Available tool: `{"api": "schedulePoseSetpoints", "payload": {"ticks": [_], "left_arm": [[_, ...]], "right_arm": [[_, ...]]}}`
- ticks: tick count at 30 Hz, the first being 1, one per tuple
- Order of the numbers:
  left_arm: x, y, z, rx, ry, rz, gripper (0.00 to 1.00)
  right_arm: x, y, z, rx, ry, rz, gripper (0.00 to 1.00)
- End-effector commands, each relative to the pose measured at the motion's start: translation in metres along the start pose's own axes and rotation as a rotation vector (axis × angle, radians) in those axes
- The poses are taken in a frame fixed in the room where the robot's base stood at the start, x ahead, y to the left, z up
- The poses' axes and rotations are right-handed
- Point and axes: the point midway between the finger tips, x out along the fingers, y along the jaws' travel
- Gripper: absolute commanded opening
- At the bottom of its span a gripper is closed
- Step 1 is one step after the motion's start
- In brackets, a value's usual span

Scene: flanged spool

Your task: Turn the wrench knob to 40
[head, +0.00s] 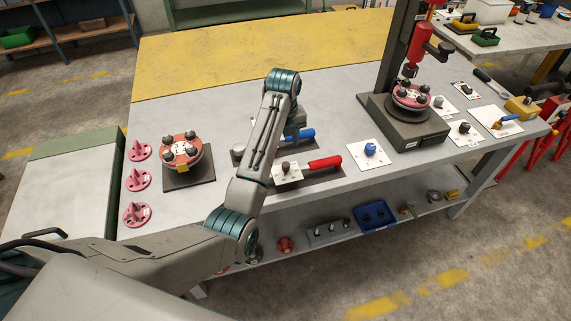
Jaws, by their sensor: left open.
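A blue knob (370,149) stands on a white plate with small markings at the bench's front, right of the wrenches. A dark knob (286,167) sits on another white plate beside the red-handled wrench (322,163). I cannot tell which is the wrench knob, and no scale numbers are legible. A blue-handled wrench (300,136) lies behind the red one. My left gripper (293,133) hangs from my bent arm near the blue-handled wrench, left of the blue knob and apart from it. It is open; its fingers are mostly hidden by my arm. My right gripper is out of view.
A red flanged spool (181,148) stands on a dark base at left beside several pink pegged parts (136,180). A dark press (404,125) with another spool stands at right, near several small plates with knobs. The yellow back area (230,60) is clear.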

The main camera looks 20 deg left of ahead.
Motion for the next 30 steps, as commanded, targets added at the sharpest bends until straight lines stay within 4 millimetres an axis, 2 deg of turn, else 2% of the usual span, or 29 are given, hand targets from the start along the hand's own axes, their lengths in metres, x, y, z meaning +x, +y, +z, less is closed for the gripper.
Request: {"api": "schedulePoseSetpoints", "payload": {"ticks": [1, 16, 21, 30], "left_arm": [[0.011, 0.000, 0.000, 0.000, 0.000, 0.000, 0.46], [0.074, 0.000, 0.000, -0.002, -0.001, -0.001, 0.46], [0.091, 0.000, 0.000, -0.002, 0.000, 0.000, 0.46], [0.094, 0.000, 0.000, -0.002, -0.001, -0.001, 0.46]], "right_arm": [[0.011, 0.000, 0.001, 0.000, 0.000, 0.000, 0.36], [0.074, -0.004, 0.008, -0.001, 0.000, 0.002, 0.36], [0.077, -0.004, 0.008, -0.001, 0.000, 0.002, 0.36], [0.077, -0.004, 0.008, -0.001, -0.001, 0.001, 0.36]]}}
